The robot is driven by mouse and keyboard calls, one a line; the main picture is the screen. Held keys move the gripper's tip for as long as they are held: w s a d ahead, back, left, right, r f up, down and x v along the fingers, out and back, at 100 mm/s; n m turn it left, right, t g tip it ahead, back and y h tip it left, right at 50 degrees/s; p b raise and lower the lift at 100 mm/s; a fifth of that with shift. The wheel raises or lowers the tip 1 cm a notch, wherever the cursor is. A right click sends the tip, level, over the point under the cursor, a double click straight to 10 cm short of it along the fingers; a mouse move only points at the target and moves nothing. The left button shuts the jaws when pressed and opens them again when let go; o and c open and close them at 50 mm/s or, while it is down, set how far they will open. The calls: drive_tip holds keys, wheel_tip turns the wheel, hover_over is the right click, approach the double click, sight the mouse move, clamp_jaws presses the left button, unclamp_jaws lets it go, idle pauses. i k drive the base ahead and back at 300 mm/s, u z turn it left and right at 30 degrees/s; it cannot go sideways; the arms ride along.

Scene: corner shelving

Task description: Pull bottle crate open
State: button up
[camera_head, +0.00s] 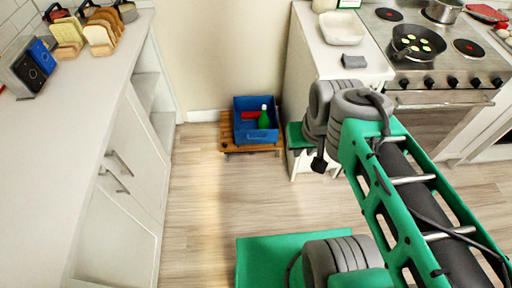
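The blue bottle crate (254,136) sits low on the far side of the floor, against the wall, on a slatted wooden base (228,146). A green bottle (264,119) with a white cap stands inside it, and a red item (249,115) lies towards its back. My green and grey arm reaches in from the lower right, and its grey joints end to the right of the crate, apart from it in the picture. My gripper's fingers cannot be made out; whether they are hidden behind the arm is unclear.
A white counter (90,100) with cabinets runs along the left. At the right stand a white cabinet (300,60) with a bowl (342,28) on top and a stove (420,75) with a pan (416,42). The wooden floor (215,200) before the crate is clear.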

sight(245, 132)
drive_tip(key=u, duration=0.75)
drive_tip(key=i, duration=0.65)
drive_tip(key=z, duration=0.75)
